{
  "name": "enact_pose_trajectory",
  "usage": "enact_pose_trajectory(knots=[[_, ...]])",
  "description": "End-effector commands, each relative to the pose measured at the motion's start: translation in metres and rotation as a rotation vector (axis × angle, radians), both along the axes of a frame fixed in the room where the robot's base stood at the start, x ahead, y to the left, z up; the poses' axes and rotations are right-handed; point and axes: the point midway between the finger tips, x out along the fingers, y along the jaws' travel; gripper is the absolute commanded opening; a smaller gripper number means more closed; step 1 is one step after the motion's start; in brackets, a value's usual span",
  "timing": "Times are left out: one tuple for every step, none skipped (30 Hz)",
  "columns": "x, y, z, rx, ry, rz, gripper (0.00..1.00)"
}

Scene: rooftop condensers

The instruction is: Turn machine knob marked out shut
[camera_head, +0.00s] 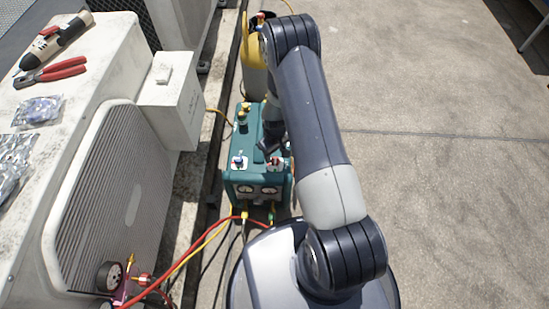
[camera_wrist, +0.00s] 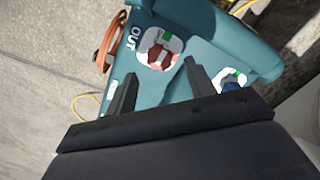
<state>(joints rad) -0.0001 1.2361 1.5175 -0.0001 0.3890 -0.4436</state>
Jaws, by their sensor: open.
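The machine is a teal box (camera_head: 246,180) with gauges on its front, standing on the ground left of my arm. In the wrist view its top (camera_wrist: 200,30) carries the word OUT beside a red knob (camera_wrist: 160,52) on a white plate with a green mark. A second knob, blue (camera_wrist: 232,85), sits on another white plate and is partly hidden by my gripper. The blue knob also shows in the head view (camera_head: 239,160). My gripper (camera_wrist: 158,78) is open, its two fingers pointing toward the red knob with nothing visible between them. I cannot tell the exact gap to the knob.
Red and yellow hoses (camera_head: 205,240) run from the machine's front to a gauge set (camera_head: 112,275) at lower left. A yellow cylinder (camera_head: 256,75) stands behind the machine. A condenser unit (camera_head: 110,200) with tools on top is at left. Open concrete lies right.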

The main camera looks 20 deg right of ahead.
Motion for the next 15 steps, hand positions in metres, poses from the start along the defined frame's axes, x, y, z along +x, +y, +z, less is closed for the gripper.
enact_pose_trajectory(knots=[[0.0,0.0,-0.012,0.0,0.001,0.0,0.52],[-0.001,0.0,-0.016,0.0,0.001,0.0,0.52],[0.0,0.0,-0.021,0.0,0.0,0.0,0.52],[0.0,0.0,-0.025,0.0,0.0,0.0,0.52],[0.0,0.0,-0.028,0.0,0.0,0.0,0.52],[0.0,0.0,-0.032,0.0,0.0,0.0,0.52],[0.0,0.0,-0.034,0.0,0.0,0.0,0.52],[0.0,0.0,-0.035,0.0,0.0,0.0,0.52],[0.0,0.0,-0.037,0.0,0.0,0.0,0.52],[0.0,0.0,-0.038,0.0,0.0,0.0,0.52],[0.0,0.0,-0.038,0.0,0.0,0.0,0.52],[0.0,0.0,-0.039,0.0,0.0,0.0,0.52],[0.0,0.0,-0.039,0.0,-0.001,0.0,0.52],[0.0,0.0,-0.039,0.0,-0.001,0.0,0.52],[0.0,0.0,-0.039,0.0,-0.001,0.0,0.52]])
